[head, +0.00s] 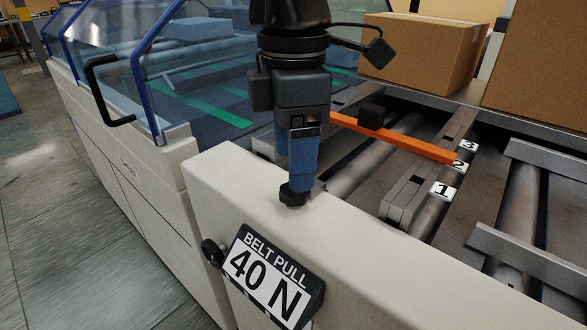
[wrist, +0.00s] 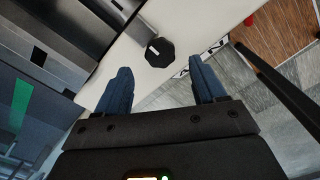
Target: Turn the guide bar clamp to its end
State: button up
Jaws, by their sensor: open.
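A black faceted knob (head: 293,195) stands on the cream side panel (head: 400,265) of the machine. In the wrist view the knob (wrist: 159,50) lies beyond my two blue fingers, lined up with the gap between them. My gripper (head: 303,178) points down just above the knob and partly hides it in the head view. In the wrist view my gripper (wrist: 160,80) is open, with nothing held. The orange guide bar (head: 395,137) crosses the rollers, with a black block (head: 372,115) on it. I cannot tell for certain which black part is the clamp.
Number tags 1 (head: 443,191), 2 and 3 line a rail beside the rollers. A "BELT PULL 40 N" sign (head: 268,277) with a side knob (head: 212,253) is on the panel front. Cardboard boxes (head: 425,48) stand behind. A clear guard (head: 115,50) is at left.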

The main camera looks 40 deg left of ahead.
jog(key=shift+r, duration=1.85)
